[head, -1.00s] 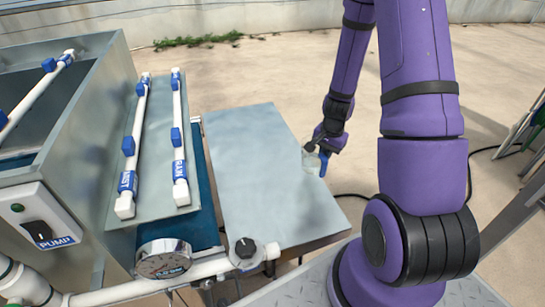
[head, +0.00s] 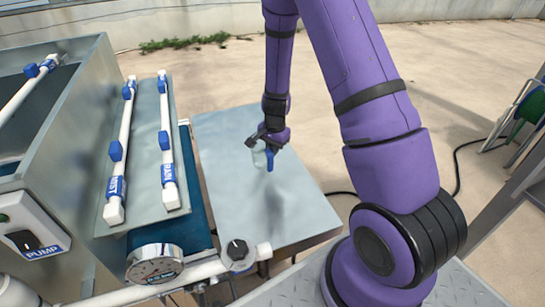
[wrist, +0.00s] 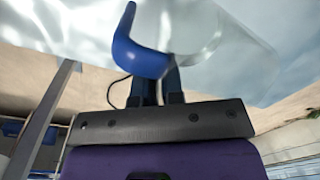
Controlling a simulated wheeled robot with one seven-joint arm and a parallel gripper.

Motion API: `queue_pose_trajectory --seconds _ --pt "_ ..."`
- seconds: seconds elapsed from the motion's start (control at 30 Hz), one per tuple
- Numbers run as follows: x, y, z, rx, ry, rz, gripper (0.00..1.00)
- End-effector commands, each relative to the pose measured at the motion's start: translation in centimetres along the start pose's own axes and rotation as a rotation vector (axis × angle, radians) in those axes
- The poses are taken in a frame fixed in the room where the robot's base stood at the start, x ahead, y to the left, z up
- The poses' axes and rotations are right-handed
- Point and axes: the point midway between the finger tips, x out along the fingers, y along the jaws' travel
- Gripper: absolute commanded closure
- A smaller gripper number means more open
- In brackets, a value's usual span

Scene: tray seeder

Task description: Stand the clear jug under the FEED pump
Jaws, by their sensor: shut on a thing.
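My gripper (head: 270,144) is over the upper middle of the grey metal table. It is shut on the blue handle of the clear jug (head: 259,158). The jug hangs to the left of the fingers and looks nearly upright; a soft dark patch shows on the table below it. In the wrist view the blue handle (wrist: 138,52) curves up from between the fingers, and the see-through jug body (wrist: 215,40) fills the space beyond.
The table (head: 235,205) has a bare top. To its left are a blue belt (head: 190,232), a sloped metal panel (head: 145,150) with white pipes, and a metal hopper (head: 60,130). A round gauge (head: 155,264) and a pipe with a black knob (head: 237,250) edge the front.

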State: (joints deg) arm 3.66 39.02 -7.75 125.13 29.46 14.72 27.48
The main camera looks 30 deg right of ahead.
Motion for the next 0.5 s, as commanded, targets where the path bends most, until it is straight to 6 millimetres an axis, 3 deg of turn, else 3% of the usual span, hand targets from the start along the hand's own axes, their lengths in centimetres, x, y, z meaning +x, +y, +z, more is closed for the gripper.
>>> queue_pose_trajectory --seconds 0.23,0.5 --pt "3.3 0.2 0.0 -0.001 -0.001 0.001 1.0" --pt "3.5 0.2 0.0 -0.002 0.001 -0.001 1.0"
